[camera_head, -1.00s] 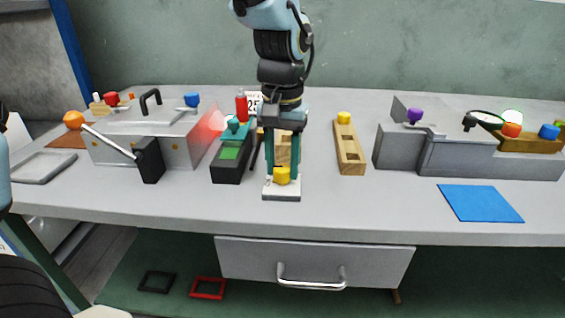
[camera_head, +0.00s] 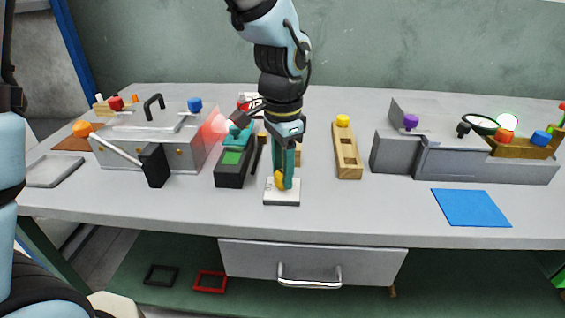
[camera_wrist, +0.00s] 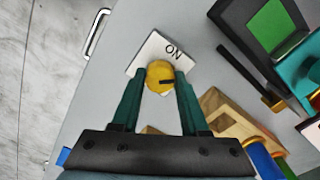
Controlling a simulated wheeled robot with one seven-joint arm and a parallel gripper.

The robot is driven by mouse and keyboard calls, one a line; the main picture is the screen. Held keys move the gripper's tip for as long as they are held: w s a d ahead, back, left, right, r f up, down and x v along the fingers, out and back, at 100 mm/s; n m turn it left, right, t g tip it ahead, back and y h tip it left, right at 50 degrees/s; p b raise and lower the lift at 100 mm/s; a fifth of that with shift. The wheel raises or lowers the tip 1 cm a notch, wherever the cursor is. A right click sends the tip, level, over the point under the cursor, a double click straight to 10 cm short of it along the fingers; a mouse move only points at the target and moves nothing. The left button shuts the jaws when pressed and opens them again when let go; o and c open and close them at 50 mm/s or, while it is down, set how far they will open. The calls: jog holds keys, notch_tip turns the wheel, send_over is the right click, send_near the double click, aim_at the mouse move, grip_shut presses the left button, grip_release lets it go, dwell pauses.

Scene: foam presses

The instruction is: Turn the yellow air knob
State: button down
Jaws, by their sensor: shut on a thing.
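The yellow air knob (camera_head: 280,180) sits on a white plate (camera_head: 281,198) near the front edge of the bench. In the wrist view the yellow knob (camera_wrist: 160,76) has a dark mark on its right side, and the white plate (camera_wrist: 147,50) carries the word "ON". My gripper (camera_head: 284,180) points down over the plate, its green fingers shut on the knob. In the wrist view my gripper (camera_wrist: 159,80) has one finger on either side of the knob. The fingers hide part of the knob in the head view.
A black device with a green screen (camera_head: 231,158) stands close on the left. A wooden block with a yellow knob (camera_head: 347,158) stands to the right. Grey machines are at both sides, and a blue mat (camera_head: 470,207) lies at front right. A drawer (camera_head: 310,262) is below.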

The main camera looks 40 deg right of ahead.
jog(key=m+p, duration=0.3)
jog(key=m, duration=0.2)
jog(key=shift+r, duration=0.15)
jog(key=shift+m+p, duration=1.25)
jog(key=shift+m, duration=0.45)
jog(key=shift+d, duration=0.1)
jog(key=shift+c, duration=2.1)
grip_release()
notch_tip(320, 180, up, 10)
jog(key=shift+r, duration=0.25)
